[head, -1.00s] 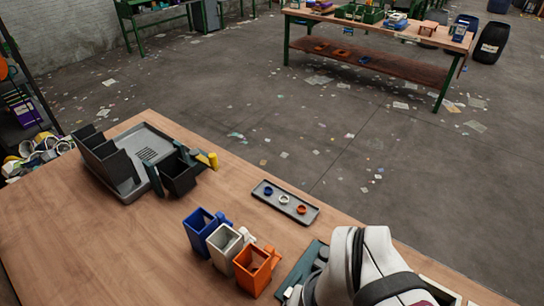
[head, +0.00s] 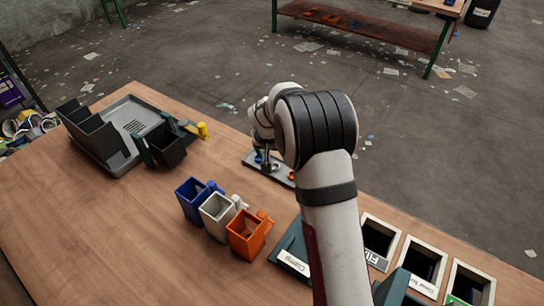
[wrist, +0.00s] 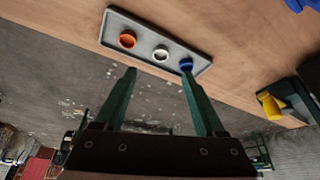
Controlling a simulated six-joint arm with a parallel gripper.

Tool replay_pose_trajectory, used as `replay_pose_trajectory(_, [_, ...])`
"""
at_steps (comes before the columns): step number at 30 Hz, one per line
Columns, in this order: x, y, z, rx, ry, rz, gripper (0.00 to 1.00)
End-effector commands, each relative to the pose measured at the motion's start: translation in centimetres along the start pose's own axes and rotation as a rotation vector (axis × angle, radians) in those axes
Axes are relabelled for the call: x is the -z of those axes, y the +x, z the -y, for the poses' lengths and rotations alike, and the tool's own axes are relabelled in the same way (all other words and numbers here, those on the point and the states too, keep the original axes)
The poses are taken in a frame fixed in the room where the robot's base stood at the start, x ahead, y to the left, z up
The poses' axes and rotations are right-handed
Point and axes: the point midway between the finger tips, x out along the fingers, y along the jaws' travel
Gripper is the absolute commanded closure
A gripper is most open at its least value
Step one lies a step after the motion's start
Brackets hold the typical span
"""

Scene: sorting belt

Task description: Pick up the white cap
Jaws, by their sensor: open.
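The white cap (wrist: 161,53) is a small ring in the middle of a grey tray (wrist: 203,64) in the wrist view. An orange cap (wrist: 127,39) lies on one side of it and a blue cap (wrist: 186,64) on the other. My gripper (wrist: 158,73) is open and empty, its two green fingers pointing toward the tray with the white cap roughly between their tips in the picture.
Blue (head: 190,203), white (head: 216,214) and orange (head: 246,238) square containers stand close together nearer the front. A grey tray with dark bins (head: 88,131) is at the left. Open-topped labelled bins (head: 427,262) stand at the right. The wooden tabletop at left front is clear.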

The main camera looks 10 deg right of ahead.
Motion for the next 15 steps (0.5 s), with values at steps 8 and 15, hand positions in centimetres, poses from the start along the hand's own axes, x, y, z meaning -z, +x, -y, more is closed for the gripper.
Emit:
replay_pose_trajectory(8, [0.0, 4.8, 0.0, -0.001, 0.001, 0.002, 0.28])
replay_pose_trajectory(15, [0.2, 9.1, 0.1, -0.001, 0.001, 0.001, 0.28])
